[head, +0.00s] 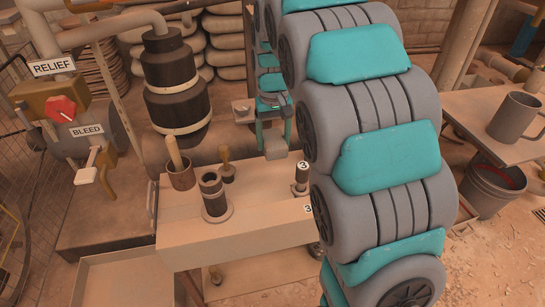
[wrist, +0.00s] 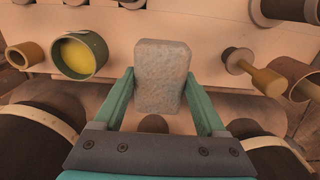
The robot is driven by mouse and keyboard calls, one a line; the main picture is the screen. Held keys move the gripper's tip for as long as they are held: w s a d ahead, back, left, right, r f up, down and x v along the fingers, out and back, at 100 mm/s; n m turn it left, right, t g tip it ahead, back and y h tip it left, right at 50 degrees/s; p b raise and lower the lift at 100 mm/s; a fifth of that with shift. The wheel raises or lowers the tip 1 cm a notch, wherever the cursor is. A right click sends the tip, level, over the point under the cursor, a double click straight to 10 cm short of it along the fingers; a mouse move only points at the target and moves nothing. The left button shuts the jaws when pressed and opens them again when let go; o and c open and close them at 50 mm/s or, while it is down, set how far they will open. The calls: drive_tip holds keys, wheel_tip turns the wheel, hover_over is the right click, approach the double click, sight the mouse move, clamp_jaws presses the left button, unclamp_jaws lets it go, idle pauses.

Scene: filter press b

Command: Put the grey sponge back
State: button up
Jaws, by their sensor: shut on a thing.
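My gripper (head: 275,130) is shut on the grey sponge (wrist: 162,75), a speckled rounded block held upright between the two teal fingers in the wrist view. In the head view the sponge (head: 275,148) shows as a small grey block below the fingers, near the back edge of the pale bench (head: 255,222). It appears to be above the bench, but its exact height is hard to tell. My arm hides the bench's right part in the head view.
A cup with a wooden handle (head: 180,175), a wooden-handled tool (head: 227,172), a flanged dark cylinder (head: 213,195) and a cylinder marked 3 (head: 302,178) stand on the bench. An open green pot with yellow contents (wrist: 79,54) is left of the sponge in the wrist view.

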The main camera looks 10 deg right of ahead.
sight(274, 138)
drive_tip(key=shift+f, duration=3.4)
drive_tip(key=shift+f, duration=0.15)
drive_tip(key=o, duration=1.1)
drive_tip(key=shift+o, duration=0.2)
wheel_tip(274, 138, up, 12)
drive_tip(key=shift+r, duration=0.1)
drive_tip(key=s+f+g, duration=0.1)
drive_tip(key=s+f, duration=0.2)
drive_tip(key=s, duration=1.4)
drive_tip(key=s+f, duration=0.3)
drive_tip(key=s, duration=1.5)
drive_tip(key=shift+f+g, duration=0.3)
drive_tip(key=shift+g, duration=0.1)
